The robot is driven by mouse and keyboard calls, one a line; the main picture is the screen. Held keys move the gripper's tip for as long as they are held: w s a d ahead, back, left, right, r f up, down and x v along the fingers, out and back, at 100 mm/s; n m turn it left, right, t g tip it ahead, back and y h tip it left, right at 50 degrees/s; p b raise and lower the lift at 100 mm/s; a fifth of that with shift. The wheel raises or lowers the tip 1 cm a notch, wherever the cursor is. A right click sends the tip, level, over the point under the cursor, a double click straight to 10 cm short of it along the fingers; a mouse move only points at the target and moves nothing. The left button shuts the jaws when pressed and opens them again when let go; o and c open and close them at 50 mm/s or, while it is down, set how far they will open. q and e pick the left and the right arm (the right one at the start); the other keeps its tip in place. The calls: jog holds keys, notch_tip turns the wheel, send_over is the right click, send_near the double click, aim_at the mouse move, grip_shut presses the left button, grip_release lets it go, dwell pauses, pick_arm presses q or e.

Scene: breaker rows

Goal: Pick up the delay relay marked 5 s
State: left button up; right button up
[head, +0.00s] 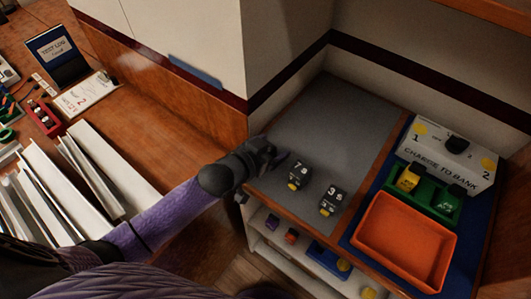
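No relay with a readable 5 s mark shows. A dark relay marked 7 s (300,174) and one marked 9 s (332,200), each with a yellow part at its near end, stand on the grey mat (335,122) of the counter. My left gripper (277,159) is over the mat's near left part, just left of and beyond the 7 s relay. Its dark fingers blend together, so I cannot tell whether they are open or hold something. It hides part of the mat. My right gripper is not in view.
An orange tray (405,240) is at the right, with a green holder (427,190) carrying yellow and green pieces behind it. A wall corner (245,75) rises left of the mat. Shelves below hold small coloured pieces.

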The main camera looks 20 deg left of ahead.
pick_arm(q)
grip_shut()
